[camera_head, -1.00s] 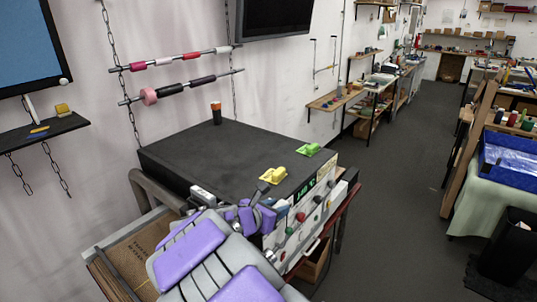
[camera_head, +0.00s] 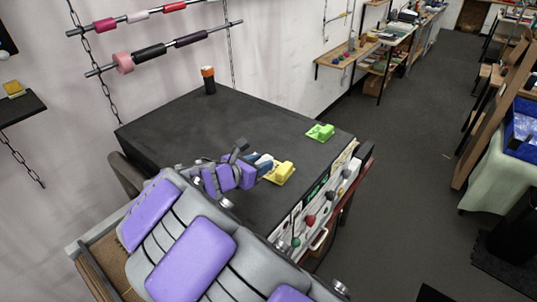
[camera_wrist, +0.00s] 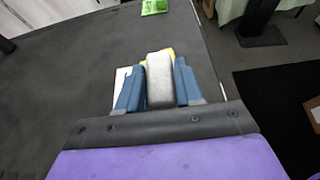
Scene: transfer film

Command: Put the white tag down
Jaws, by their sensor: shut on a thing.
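My gripper (camera_wrist: 159,85) is shut on the raised grip of the white tag (camera_wrist: 160,80), a pale block between two blue fingers. Part of the tag's flat white plate (camera_wrist: 121,77) shows left of the left finger. In the head view my gripper (camera_head: 262,163) is over the dark tabletop (camera_head: 250,125), just left of the yellow tag (camera_head: 281,173). The white tag is mostly hidden there; I cannot tell whether it touches the tabletop. In the wrist view a bit of the yellow tag (camera_wrist: 168,51) shows behind the held block.
A green tag (camera_head: 320,131) lies farther back near the table's right edge. An orange-and-black cylinder (camera_head: 208,80) stands at the far left corner. The tabletop between them is clear.

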